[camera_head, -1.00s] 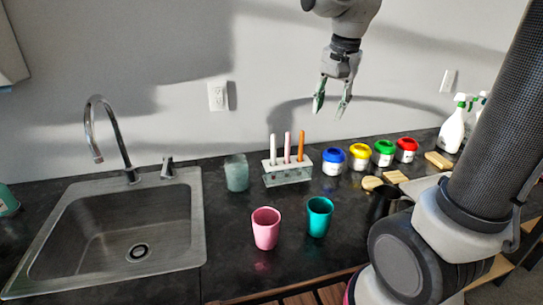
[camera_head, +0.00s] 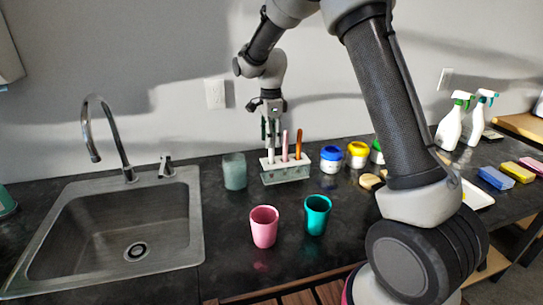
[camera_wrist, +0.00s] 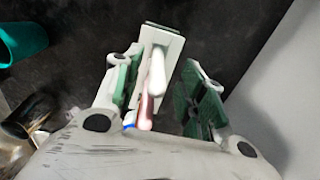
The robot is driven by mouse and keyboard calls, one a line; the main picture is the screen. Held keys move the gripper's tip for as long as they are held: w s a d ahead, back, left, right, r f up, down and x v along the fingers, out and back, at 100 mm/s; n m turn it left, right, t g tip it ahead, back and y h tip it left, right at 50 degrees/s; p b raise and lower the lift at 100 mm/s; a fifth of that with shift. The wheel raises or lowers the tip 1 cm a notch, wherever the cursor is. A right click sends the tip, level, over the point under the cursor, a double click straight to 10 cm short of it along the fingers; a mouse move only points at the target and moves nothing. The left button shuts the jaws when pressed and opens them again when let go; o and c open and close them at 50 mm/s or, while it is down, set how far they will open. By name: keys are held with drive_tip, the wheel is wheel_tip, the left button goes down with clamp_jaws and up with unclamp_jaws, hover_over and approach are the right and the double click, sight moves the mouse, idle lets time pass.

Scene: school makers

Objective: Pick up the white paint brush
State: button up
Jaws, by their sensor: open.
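The white paint brush (camera_head: 271,147) stands upright at the left end of a pale holder (camera_head: 287,174), with a pink brush (camera_head: 285,146) and an orange brush (camera_head: 298,144) beside it. My gripper (camera_head: 271,138) is open over the left end of the holder, its fingers at the height of the white brush's upper part. In the wrist view the white brush (camera_wrist: 157,72) lies between the two open green-padded fingers (camera_wrist: 158,88), apart from both. The pink brush (camera_wrist: 145,108) shows just below it there. The orange brush is not clear in the wrist view.
A grey-green cup (camera_head: 235,172) stands just left of the holder. A pink cup (camera_head: 264,227) and a teal cup (camera_head: 316,215) stand in front. Paint jars, such as the blue one (camera_head: 331,160), stand to the right. The sink (camera_head: 110,235) is at left; the wall is close behind.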

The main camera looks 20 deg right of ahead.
sight(272, 162)
wheel_tip(272, 162, down, 4)
drive_tip(key=shift+s+f, duration=0.15)
drive_tip(key=shift+f, duration=0.1)
clamp_jaws()
